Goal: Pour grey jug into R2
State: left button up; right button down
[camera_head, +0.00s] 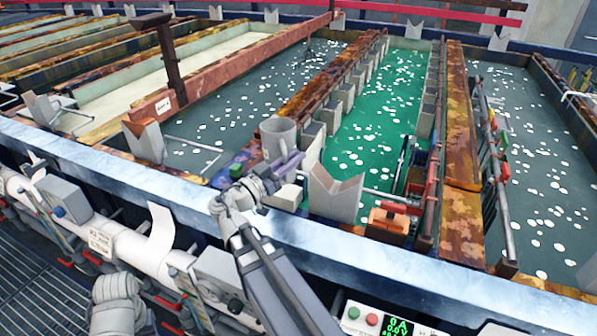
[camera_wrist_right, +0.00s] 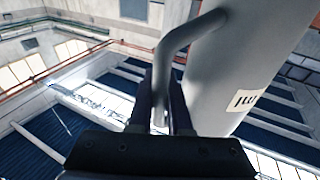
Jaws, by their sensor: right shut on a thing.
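The grey jug (camera_head: 278,138) is upright in the head view, above the near end of the tanks, left of the green tank (camera_head: 375,125). My right gripper (camera_head: 286,164) is shut on its handle. In the right wrist view the jug's pale grey body (camera_wrist_right: 240,65) fills the upper right, with a dark-marked white label, and its handle (camera_wrist_right: 165,70) runs between the gripper fingers (camera_wrist_right: 160,115). The jug's contents are hidden. I cannot read which tank is R2. My left gripper is not in view.
Dark grey tanks lie left (camera_head: 240,100) and right (camera_head: 535,170) of the green one, with pale floating spots. Rusty dividers and an upright post (camera_head: 170,60) rise between tanks. A pale ledge (camera_head: 130,185) runs along the front. A display panel (camera_head: 385,318) is at the bottom.

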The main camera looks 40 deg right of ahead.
aim_at(289, 150)
jog(key=f, duration=0.1)
jog(key=f+b, duration=0.1)
jog(key=b, duration=0.1)
jog(key=shift+d+f, duration=0.25)
jog(key=shift+f, duration=0.15)
jog(key=w+n+p, duration=0.1)
jog(key=w+d+r+p, duration=0.1)
jog(key=w+n+t+y+p, duration=0.1)
jog(key=w, duration=0.1)
jog(key=shift+d+r+n+p, duration=0.2)
jog(key=shift+n+p, duration=0.1)
jog(key=n+p, duration=0.1)
jog(key=p, duration=0.1)
jog(key=r+y+p, duration=0.1)
jog(key=shift+s+a+r+n+p, duration=0.1)
jog(key=shift+s+r+n+p, duration=0.15)
jog(key=shift+n+p, duration=0.15)
jog(key=shift+f+y, duration=0.2)
jog(key=shift+y, duration=0.1)
